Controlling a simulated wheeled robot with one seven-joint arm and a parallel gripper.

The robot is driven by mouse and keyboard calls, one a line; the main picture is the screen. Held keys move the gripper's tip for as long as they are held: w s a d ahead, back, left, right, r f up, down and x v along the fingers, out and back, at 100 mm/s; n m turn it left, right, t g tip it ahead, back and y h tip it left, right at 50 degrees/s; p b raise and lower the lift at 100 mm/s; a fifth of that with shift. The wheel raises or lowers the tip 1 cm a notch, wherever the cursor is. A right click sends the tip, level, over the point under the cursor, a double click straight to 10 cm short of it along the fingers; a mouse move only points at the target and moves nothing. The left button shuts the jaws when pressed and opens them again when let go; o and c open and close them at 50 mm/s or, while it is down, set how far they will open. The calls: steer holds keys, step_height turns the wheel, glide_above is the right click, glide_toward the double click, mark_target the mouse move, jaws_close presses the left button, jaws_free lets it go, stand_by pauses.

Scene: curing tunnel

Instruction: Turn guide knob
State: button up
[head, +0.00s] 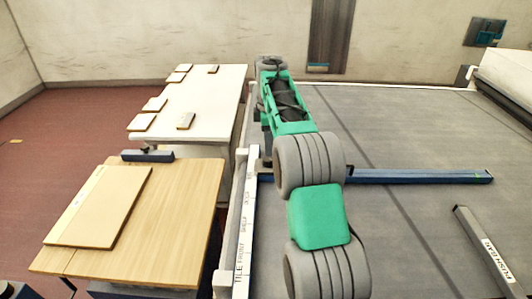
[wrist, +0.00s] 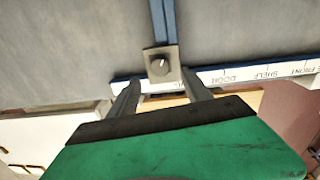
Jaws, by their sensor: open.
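The guide knob (wrist: 159,66) is a small dark round knob with a light pointer mark, on a square grey plate at the end of a blue guide rail (wrist: 163,18). My gripper (wrist: 160,77) is open in the wrist view, its two grey fingers on either side of and just short of the knob, with no contact visible. In the head view the blue guide rail (head: 420,176) lies across the grey belt.
A white labelled strip (head: 241,225) edges the grey belt (head: 400,130). A wooden table (head: 195,195) with a flat board and a white table (head: 215,95) with several tiles stand at left. A bar marked PUSH RAIL (head: 484,250) lies at right.

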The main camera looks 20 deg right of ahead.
mark_target(268, 159)
step_height(268, 159, down, 7)
steer(key=shift+w+r, duration=0.15)
steer(key=shift+c, duration=0.3)
jaws_close()
stand_by(0.3)
